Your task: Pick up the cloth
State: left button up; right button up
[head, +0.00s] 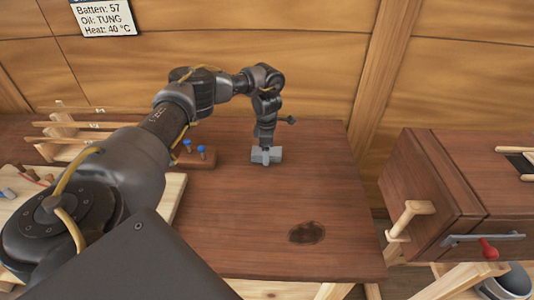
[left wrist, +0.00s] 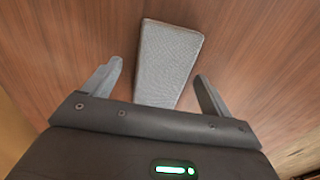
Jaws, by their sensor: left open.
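The cloth (left wrist: 167,62) is a grey, woven-looking folded block lying on the brown wooden bench. In the left wrist view it lies between and beyond the fingers of my left gripper (left wrist: 159,83), with a gap on both sides. The gripper is open and points down at it. In the head view my left gripper (head: 266,159) is low over the back of the bench, and the grey cloth (head: 274,153) shows only partly around it. I cannot tell in the head view whether they touch. My right gripper is in neither view.
The bench (head: 240,220) is clear to the front and right, apart from a dark stain (head: 307,232). Blue-topped pegs (head: 201,151) stand left of the gripper, near a wooden rack (head: 62,130). A wooden cabinet (head: 430,180) with a red-handled tool (head: 488,249) stands right, across a gap.

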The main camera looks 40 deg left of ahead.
pick_arm(q)
jog(key=shift+s+r, duration=0.15)
jog(key=shift+s, duration=0.05)
jog(key=shift+c, duration=0.3)
jog(key=shift+w, duration=0.1)
jog(key=c, duration=1)
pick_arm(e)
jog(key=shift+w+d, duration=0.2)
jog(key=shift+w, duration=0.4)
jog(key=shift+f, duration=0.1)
